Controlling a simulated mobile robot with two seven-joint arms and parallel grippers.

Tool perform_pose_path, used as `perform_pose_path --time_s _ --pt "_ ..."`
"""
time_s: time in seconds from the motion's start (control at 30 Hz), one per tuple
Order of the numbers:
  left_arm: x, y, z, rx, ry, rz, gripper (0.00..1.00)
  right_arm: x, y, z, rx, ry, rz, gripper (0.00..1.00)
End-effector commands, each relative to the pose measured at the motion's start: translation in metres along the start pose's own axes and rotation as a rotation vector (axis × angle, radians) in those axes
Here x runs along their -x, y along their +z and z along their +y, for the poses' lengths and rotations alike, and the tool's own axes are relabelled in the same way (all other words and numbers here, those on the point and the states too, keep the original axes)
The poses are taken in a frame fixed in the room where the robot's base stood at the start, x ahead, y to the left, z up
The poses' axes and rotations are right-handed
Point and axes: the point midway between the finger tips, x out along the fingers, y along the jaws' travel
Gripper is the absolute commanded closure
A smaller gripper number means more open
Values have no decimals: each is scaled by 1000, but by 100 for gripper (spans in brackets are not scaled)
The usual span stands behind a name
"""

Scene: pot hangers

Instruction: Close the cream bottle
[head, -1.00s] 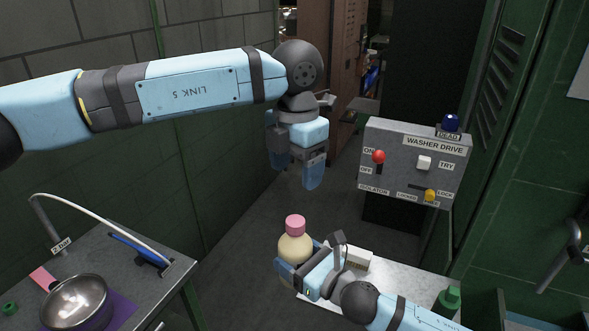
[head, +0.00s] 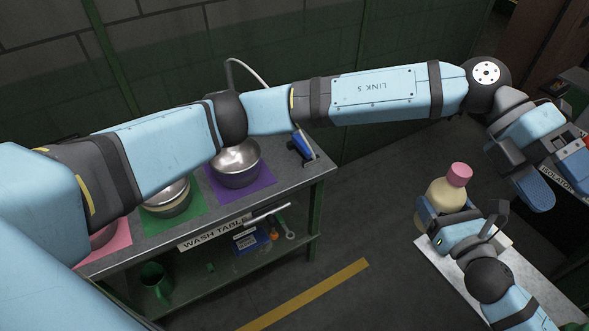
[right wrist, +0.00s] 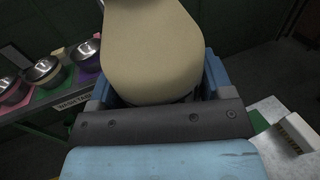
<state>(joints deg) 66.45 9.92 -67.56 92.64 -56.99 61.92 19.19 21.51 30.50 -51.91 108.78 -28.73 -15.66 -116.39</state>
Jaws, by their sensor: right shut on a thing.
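The cream bottle (head: 447,199), with a pink cap (head: 459,174) at its top, is at the right of the head view. My right gripper (head: 428,214) is shut on its body and holds it slightly tilted. In the right wrist view the bottle's cream body (right wrist: 152,50) fills the space between the blue fingers; its top is out of frame. Whether the cap is tight cannot be told. My left gripper (head: 555,178) is above and to the right of the cap, apart from it, fingers spread with nothing visible between them.
The wash table (head: 318,172) at left carries metal bowls (head: 237,163) on coloured mats and a blue-handled tool (head: 301,146). A white surface (head: 437,264) lies below the right gripper. A yellow stripe (head: 310,293) marks the floor. The washer panel is partly hidden behind the left gripper.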

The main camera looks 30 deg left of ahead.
Motion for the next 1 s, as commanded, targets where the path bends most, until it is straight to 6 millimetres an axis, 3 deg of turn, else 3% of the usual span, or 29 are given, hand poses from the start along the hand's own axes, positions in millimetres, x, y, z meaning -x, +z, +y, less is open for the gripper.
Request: perform_pose_path --time_s 0.23,0.37,0.47,0.73,0.87,1.0 --pt "29 7 -6 190 -481 -284 29 0 0 0 0 0 -1 93" --pt "60 9 8 315 -696 -448 29 0 0 0 0 0 -1 93" --pt "87 7 28 427 -846 -581 29 0 0 0 0 0 -1 93" --pt "154 -26 123 772 -1167 -940 29 0 0 0 0 0 -1 93" --pt "169 -58 177 942 -1266 -1095 29 0 0 0 0 0 -1 93" --pt "166 -102 231 1117 -1329 -1242 29 0 0 0 0 0 -1 93"
